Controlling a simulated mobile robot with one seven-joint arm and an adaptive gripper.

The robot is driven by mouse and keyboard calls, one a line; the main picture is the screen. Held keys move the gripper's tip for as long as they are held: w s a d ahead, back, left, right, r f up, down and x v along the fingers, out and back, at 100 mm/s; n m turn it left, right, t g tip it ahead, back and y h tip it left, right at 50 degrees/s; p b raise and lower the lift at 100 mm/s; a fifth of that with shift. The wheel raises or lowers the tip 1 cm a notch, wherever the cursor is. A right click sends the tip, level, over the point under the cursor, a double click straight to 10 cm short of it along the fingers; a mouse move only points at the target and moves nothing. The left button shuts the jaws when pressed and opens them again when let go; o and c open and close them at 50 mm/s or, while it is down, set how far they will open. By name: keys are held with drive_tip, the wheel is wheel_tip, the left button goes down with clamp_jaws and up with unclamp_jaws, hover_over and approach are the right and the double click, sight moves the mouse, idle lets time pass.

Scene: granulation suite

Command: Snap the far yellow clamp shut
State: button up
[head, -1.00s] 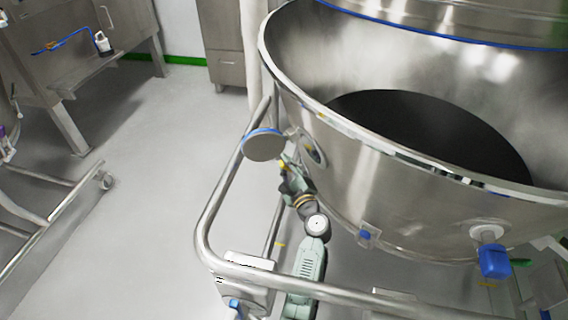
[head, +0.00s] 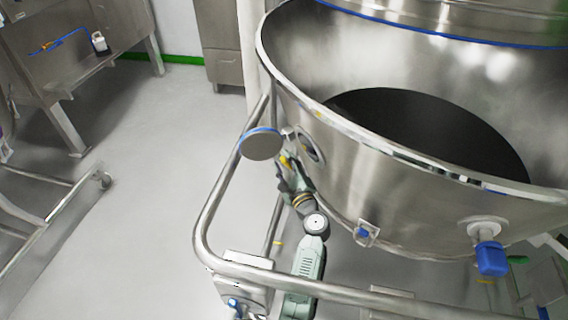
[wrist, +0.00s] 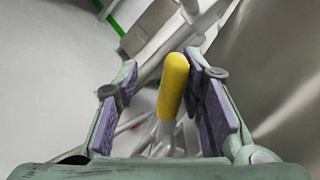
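The yellow clamp handle (wrist: 173,85) stands between the finger pads of my gripper (wrist: 160,74) in the wrist view. The fingers are apart, with a visible gap to the left of the handle and a smaller one to the right. In the head view a small yellow bit (head: 288,162) shows at my gripper (head: 286,172), beside a round port (head: 309,147) on the steel vessel (head: 385,155). My gripper hides most of the clamp there, so its latch cannot be made out.
A round disc with a blue rim (head: 262,145) sticks out left of the port, close above my gripper. A tubular steel rail (head: 215,205) curves around my arm. A blue-capped fitting (head: 491,257) is on the vessel's right. Open floor (head: 150,200) lies left.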

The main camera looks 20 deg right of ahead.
drive_tip(key=s, duration=1.2)
drive_tip(key=shift+f, duration=0.3)
